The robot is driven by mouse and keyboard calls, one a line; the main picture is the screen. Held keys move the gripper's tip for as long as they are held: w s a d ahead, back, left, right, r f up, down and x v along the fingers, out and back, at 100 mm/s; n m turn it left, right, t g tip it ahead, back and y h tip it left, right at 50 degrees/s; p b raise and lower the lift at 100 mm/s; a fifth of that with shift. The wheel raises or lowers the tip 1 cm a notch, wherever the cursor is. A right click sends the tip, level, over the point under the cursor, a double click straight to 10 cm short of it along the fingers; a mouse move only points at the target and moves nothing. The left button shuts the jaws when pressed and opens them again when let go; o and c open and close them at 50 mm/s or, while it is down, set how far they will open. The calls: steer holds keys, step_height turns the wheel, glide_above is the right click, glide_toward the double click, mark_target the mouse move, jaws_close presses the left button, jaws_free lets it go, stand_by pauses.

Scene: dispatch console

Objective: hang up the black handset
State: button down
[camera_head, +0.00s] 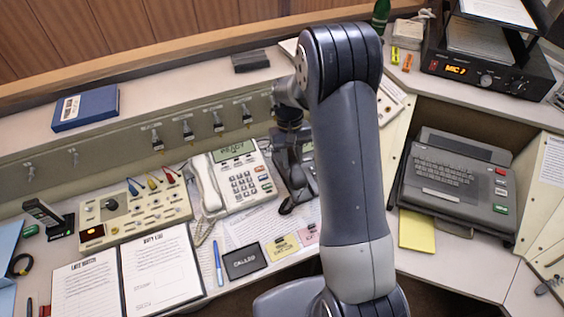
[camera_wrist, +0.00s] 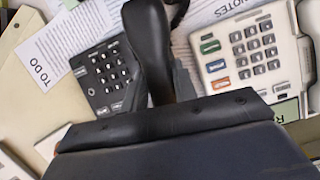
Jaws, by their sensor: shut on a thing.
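The black handset (camera_head: 291,186) hangs from my gripper (camera_head: 290,140), just right of the white phone. In the wrist view the handset (camera_wrist: 149,45) stretches away from the dark gripper body, which fills the lower part. My gripper is shut on it. The black phone base (camera_head: 309,168) is mostly hidden behind my arm; in the wrist view its keypad (camera_wrist: 110,75) shows left of the handset. The handset appears apart from the base and above it, though the exact height cannot be told. Its cradle is largely hidden.
The white phone (camera_head: 242,178), with its white handset (camera_head: 205,185) in place, stands close on the left. A switch panel (camera_head: 133,212) lies further left. A typewriter-like terminal (camera_head: 455,180) is on the right. Papers and small cards lie in front.

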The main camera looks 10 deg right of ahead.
mark_target(293, 166)
steer(key=shift+w+d+n, duration=0.4)
steer(key=shift+d+n, duration=0.15)
steer(key=shift+n, duration=0.05)
steer(key=shift+w+a+f+b, duration=0.15)
steer(key=shift+f+b, duration=0.5)
steer(key=shift+f, duration=0.4)
steer(key=shift+w+d+f+b, duration=0.1)
steer(key=shift+w+f+b, duration=0.1)
steer(key=shift+f+b, duration=0.65)
steer(key=shift+w+a+f+b, duration=0.15)
steer(key=shift+f+b, duration=0.25)
steer(key=shift+f, duration=0.85)
steer(key=shift+w+d+f+b, duration=0.1)
steer(key=shift+f+b, duration=0.5)
steer(key=shift+f, duration=0.1)
steer(key=c, duration=1.1)
jaws_free()
steer(key=shift+o, duration=0.2)
steer(key=shift+d, duration=0.1)
steer(key=shift+c, duration=1)
steer(key=shift+r, duration=0.2)
